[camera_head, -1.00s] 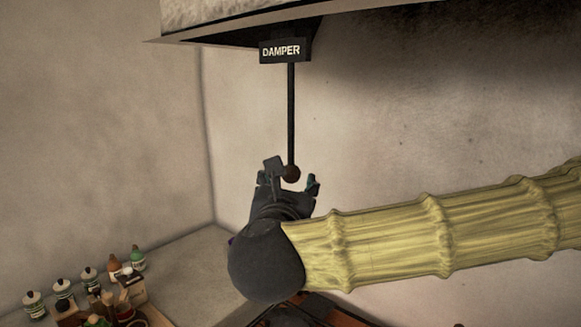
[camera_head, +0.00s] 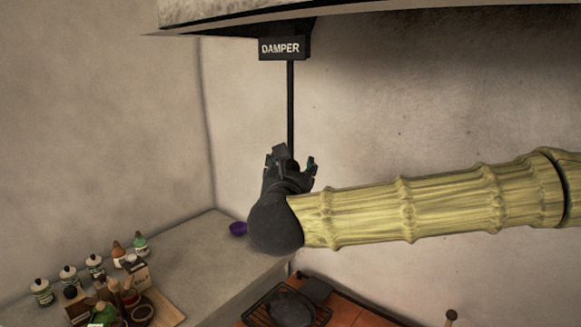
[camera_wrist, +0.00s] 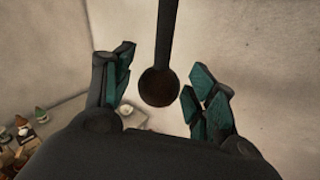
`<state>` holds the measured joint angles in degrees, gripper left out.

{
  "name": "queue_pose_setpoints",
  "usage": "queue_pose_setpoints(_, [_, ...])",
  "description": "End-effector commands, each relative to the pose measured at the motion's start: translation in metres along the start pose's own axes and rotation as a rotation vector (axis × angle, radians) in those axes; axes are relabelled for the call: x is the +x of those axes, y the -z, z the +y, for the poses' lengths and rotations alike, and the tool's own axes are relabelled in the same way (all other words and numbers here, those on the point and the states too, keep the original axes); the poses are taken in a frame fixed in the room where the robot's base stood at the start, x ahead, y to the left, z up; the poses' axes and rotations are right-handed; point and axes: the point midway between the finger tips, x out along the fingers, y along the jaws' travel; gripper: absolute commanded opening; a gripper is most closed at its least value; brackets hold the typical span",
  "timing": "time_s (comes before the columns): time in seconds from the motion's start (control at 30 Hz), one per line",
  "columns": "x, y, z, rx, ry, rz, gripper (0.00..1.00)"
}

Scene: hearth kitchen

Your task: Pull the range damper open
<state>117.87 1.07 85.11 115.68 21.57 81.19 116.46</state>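The damper is a black box (camera_head: 285,48) lettered DAMPER under the hood, with a dark rod (camera_head: 290,105) hanging straight down from it. A round dark brown knob (camera_wrist: 158,87) ends the rod; in the head view it is mostly hidden behind my gripper. My gripper (camera_head: 291,163) is at the rod's lower end. In the wrist view my gripper (camera_wrist: 160,88) is open, its teal-padded fingers apart on either side of the knob, with gaps left and right. I cannot tell how far the knob is in depth from the fingertips.
The hood's edge (camera_head: 400,16) runs above. Below are a grey counter (camera_head: 215,262) with several jars and bottles, a purple bowl (camera_head: 238,229), and a dark grate with a pan (camera_head: 291,308) on an orange surface. The wall behind the rod is bare.

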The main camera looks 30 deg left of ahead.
Motion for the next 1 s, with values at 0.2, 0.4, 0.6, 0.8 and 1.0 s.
queue_pose_setpoints(0.2, [0.000, 0.000, 0.000, 0.000, 0.000, 0.000, 0.14])
queue_pose_setpoints(0.4, [0.000, 0.000, 0.000, 0.000, 0.000, 0.000, 0.00])
queue_pose_setpoints(0.6, [0.000, 0.010, -0.002, 0.001, 0.000, 0.000, 0.00])
queue_pose_setpoints(0.8, [0.000, 0.029, -0.006, 0.002, 0.000, 0.001, 0.00])
queue_pose_setpoints(1.0, [0.000, 0.048, -0.010, 0.001, 0.001, 0.002, 0.00])
